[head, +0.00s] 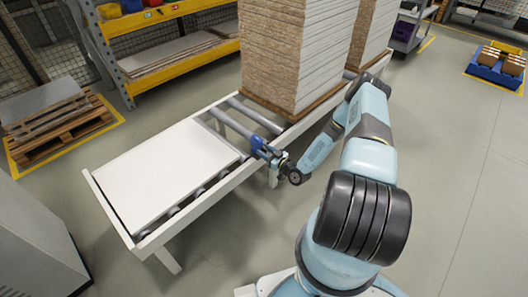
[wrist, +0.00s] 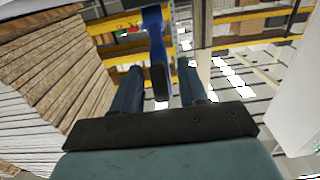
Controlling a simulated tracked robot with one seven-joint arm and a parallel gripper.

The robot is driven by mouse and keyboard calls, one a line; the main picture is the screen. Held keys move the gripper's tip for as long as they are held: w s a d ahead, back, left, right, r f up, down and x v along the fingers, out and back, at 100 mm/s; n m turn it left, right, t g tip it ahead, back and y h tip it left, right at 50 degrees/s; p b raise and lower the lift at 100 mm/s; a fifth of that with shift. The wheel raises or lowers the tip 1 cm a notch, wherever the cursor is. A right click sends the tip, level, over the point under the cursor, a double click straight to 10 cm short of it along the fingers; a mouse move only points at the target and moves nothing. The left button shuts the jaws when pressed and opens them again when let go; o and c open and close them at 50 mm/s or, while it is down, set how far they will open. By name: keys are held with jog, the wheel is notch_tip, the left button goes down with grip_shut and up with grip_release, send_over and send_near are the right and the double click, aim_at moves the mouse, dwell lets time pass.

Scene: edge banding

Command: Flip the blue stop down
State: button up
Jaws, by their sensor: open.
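The blue stop (head: 257,142) is at the near side rail of the roller conveyor (head: 203,204), between the white panel and the tall board stack. In the wrist view the blue stop (wrist: 153,22) reaches down from the top, ending in a dark block between my fingers. My gripper (head: 275,157) is at the stop from the near side; in the wrist view my gripper (wrist: 160,68) is open with one finger on each side of the dark end. I cannot tell whether either finger touches it. The stop's exact angle is partly hidden by my gripper.
A white panel (head: 165,165) lies on the rollers to the left. A tall stack of boards (head: 292,55) stands behind the stop, with another stack (head: 378,28) farther right. A yellow rack (head: 170,50) stands at the back.

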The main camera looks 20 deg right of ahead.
jog(key=shift+w+a, duration=0.15)
jog(key=shift+w, duration=0.1)
grip_shut()
dwell(0.3)
